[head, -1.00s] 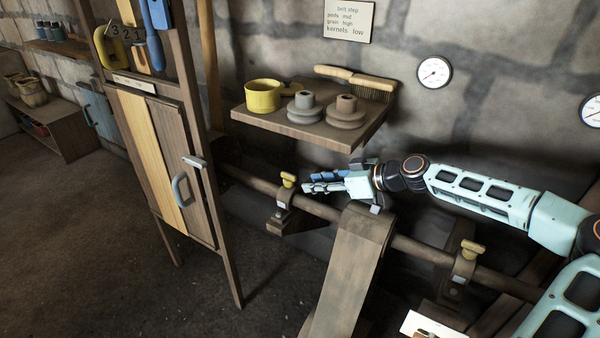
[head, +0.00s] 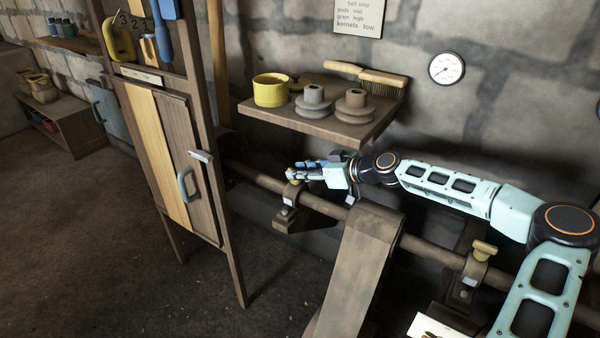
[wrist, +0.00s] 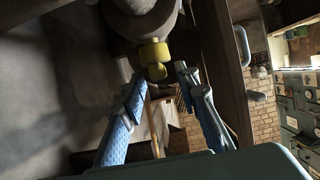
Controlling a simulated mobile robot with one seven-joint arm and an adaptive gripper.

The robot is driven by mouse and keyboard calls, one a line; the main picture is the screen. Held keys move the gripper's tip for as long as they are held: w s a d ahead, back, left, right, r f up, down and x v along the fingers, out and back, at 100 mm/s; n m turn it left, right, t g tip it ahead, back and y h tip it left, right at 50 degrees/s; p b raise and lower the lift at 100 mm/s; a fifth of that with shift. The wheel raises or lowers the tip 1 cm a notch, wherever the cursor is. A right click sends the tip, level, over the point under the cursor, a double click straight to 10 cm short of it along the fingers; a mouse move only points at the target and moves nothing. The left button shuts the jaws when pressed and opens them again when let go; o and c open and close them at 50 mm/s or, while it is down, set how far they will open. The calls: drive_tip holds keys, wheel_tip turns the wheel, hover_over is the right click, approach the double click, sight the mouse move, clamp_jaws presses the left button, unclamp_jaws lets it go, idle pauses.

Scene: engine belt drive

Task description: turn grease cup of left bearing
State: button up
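The left bearing (head: 287,214) sits on the shaft, with a yellow grease cup (head: 293,183) on top. In the head view my gripper (head: 300,170) is at the cup and partly covers it. In the wrist view the yellow cup (wrist: 153,53) shows just beyond my blue fingers, its near end in line with the gap between the fingertips (wrist: 161,74). The fingers are apart, with dark space on both sides of the cup; I see no contact. A second bearing with its own yellow cup (head: 484,248) stands to the right.
A wooden shelf (head: 325,127) above holds a yellow mug (head: 271,90), two grey-brown pulleys and a brush (head: 384,80). A wooden cabinet (head: 170,150) stands left of the bearing. A broad belt (head: 358,260) runs over the shaft to the right.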

drive_tip(key=shift+c, duration=0.4)
clamp_jaws()
